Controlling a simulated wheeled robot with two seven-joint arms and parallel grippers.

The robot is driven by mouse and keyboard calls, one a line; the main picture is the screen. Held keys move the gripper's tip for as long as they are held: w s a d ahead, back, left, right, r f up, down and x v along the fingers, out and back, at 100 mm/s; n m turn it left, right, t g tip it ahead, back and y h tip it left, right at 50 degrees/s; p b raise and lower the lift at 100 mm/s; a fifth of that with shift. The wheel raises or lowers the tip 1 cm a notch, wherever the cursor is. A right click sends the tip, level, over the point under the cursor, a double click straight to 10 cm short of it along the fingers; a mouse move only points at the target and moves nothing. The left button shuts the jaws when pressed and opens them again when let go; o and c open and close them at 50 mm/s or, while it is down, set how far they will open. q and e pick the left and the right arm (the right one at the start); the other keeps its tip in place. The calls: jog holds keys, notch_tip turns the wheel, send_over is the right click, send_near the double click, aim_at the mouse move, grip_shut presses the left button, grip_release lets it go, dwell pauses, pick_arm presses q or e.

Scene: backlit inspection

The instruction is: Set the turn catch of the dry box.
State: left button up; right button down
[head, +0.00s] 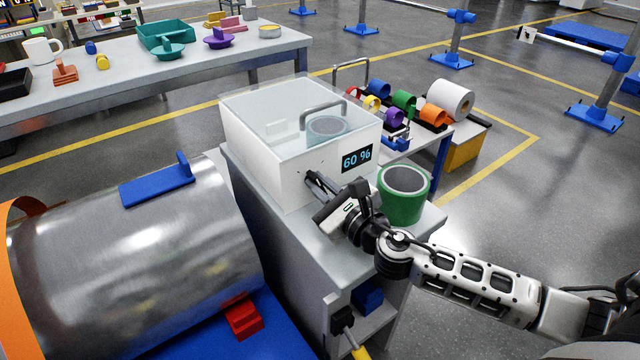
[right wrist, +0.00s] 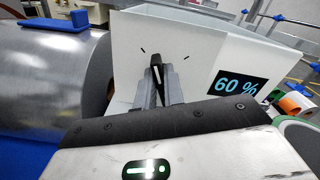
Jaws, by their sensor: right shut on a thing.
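The dry box (head: 260,150) is a white box with a clear lid, a grey handle and a display reading 60 %. It stands on a grey cabinet top. Its front face also shows in the right wrist view (right wrist: 195,50). The turn catch (right wrist: 157,72) is a dark lever with a pale stripe on that face, pointing nearly straight up. Two short dark marks sit on the face, one up-left and one up-right of it. My right gripper (right wrist: 160,88) is shut on the turn catch, a finger on each side. In the head view my right gripper (head: 314,184) reaches the box front. My left gripper is not in view.
A green roll (head: 403,196) stands on the cabinet top (head: 300,228) close right of my right gripper. A large metal cylinder (head: 140,265) lies to the left. Behind the box is a rack with coloured rolls (head: 404,103) and a white roll (head: 450,99).

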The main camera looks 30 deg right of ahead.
jog(key=m, duration=0.3)
jog(key=shift+d+m, duration=0.1)
jog(key=shift+m, duration=0.3)
jog(key=m, duration=0.3)
jog(key=shift+d+m, duration=0.15)
jog(key=shift+m, duration=0.15)
jog(key=m+p, duration=0.1)
jog(key=m, duration=0.4)
jog(key=shift+d+f, duration=0.15)
jog(key=shift+m, duration=0.5)
jog(key=c, duration=1.5)
grip_release()
